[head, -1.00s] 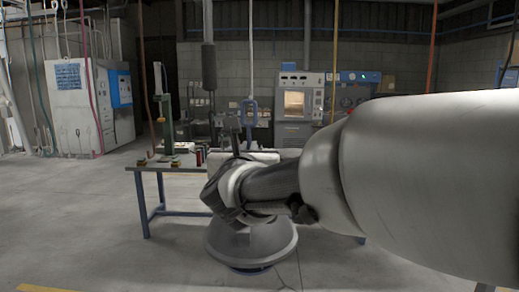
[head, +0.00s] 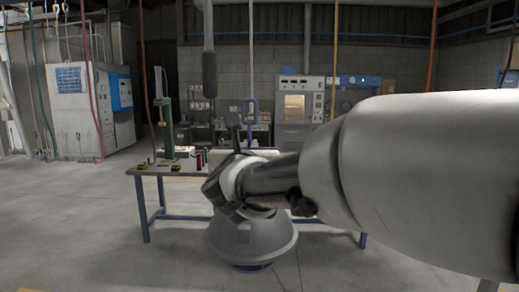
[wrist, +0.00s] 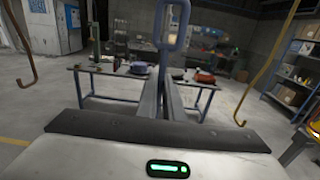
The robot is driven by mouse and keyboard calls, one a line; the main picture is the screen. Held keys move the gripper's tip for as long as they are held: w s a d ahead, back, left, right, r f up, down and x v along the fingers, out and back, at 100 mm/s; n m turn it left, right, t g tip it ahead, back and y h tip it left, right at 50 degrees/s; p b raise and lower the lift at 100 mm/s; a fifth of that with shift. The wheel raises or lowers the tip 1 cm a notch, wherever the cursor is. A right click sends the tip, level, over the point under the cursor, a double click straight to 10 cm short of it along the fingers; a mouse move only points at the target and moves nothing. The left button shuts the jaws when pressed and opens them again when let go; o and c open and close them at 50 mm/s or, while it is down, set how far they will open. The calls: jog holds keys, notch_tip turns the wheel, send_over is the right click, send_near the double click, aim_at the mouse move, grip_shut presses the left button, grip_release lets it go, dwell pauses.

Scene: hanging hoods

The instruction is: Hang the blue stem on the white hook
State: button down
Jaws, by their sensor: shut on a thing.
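The blue stem (head: 250,107) ends in an upright blue loop in the head view. The loop also shows in the wrist view (wrist: 161,25), with its shaft running down between the finger tips. My gripper (wrist: 164,84) is shut on the shaft. In the head view my arm covers the middle of the stem. A grey bell-shaped hood (head: 250,240) shows below my gripper, in line with the stem. A thin white line (head: 251,50), apparently the white hook's shank, hangs above the loop. Its lower end meets the loop in the picture; I cannot tell whether they touch.
A table (head: 155,171) with a green stand and small items is behind. A grey rod with a dark end (head: 208,68) hangs left of the loop. Open floor lies to the left.

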jog(key=shift+w+r, duration=0.1)
jog(key=shift+r, duration=0.3)
jog(key=shift+w, duration=0.1)
jog(key=shift+w+d+b, duration=0.1)
jog(key=shift+w+b, duration=0.3)
jog(key=shift+w, duration=0.75)
jog(key=shift+w+b, duration=0.3)
jog(key=shift+w, duration=1.05)
jog(key=shift+f+b, duration=1.35)
jog(key=shift+b, duration=0.5)
dwell(0.3)
